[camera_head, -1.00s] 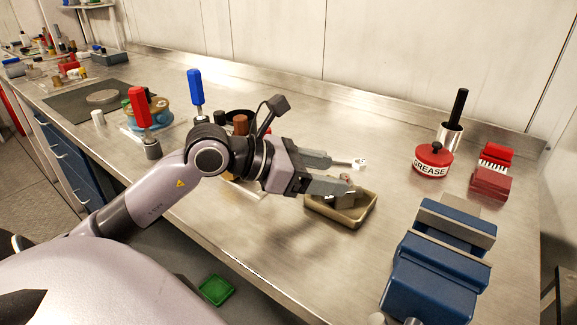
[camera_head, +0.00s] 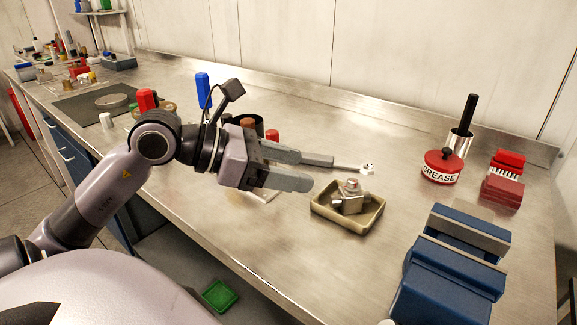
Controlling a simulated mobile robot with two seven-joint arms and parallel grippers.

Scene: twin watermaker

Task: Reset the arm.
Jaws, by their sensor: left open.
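My left gripper (camera_head: 322,172) is open and empty above the metal workbench (camera_head: 300,110), its fingers pointing right. A tan tray (camera_head: 346,222) sits on the bench just right of and below the fingertips. A grey metal fitting (camera_head: 350,198) lies in the tray, apart from the fingers. A thin rod with a white end (camera_head: 368,168) shows just beyond the upper finger; its other end is hidden behind that finger. My right gripper is not in view.
A blue vise (camera_head: 450,265) stands at the right front. A red grease tin (camera_head: 441,166), a metal cup with a black handle (camera_head: 459,142) and a red box (camera_head: 503,180) stand behind it. Blue (camera_head: 203,90) and red (camera_head: 147,100) handled tools stand behind my arm. A green bin (camera_head: 219,295) is on the floor.

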